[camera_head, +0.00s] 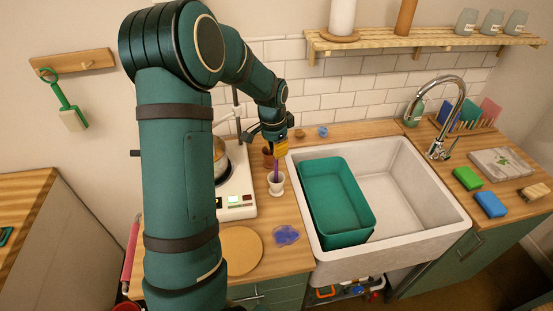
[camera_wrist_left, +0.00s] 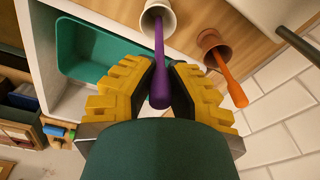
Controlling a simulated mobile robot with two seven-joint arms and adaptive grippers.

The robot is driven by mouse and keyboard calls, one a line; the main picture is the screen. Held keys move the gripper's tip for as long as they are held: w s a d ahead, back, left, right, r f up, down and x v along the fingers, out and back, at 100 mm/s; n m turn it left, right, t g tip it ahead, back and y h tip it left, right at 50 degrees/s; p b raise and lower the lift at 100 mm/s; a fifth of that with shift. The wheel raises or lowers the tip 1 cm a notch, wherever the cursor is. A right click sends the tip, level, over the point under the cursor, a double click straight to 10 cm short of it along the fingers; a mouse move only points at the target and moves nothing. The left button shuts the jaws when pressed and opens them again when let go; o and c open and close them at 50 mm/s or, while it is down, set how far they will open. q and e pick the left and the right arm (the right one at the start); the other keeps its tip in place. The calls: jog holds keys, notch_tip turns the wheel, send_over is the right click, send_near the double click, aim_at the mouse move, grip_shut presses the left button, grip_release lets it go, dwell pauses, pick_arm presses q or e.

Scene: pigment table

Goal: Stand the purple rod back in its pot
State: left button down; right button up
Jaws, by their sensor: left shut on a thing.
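The purple rod (camera_head: 276,168) is held upright by my left gripper (camera_head: 274,146) above the counter, and its lower end is at the mouth of a small white pot (camera_head: 276,186). In the left wrist view, the purple rod (camera_wrist_left: 158,60) runs from between the yellow fingers of the left gripper (camera_wrist_left: 163,88) into the opening of the white pot (camera_wrist_left: 168,18). The rod's tip appears inside the pot; whether it touches the bottom is hidden. My right gripper is in neither view.
A brown pot (camera_wrist_left: 209,38) with an orange rod (camera_wrist_left: 232,88) stands close beside the white pot. A green tub (camera_head: 314,221) sits in the white sink (camera_head: 412,236) to the right. A white hotplate (camera_head: 240,190) is on the left. A purple-blue patch (camera_head: 286,235) and a round board (camera_head: 241,249) lie in front.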

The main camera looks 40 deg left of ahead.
aim_at(276, 164)
pick_arm(q)
notch_tip(276, 164, down, 4)
jog(key=shift+r, duration=0.2)
jog(key=shift+f, duration=0.15)
jog(key=c, duration=1.1)
grip_release()
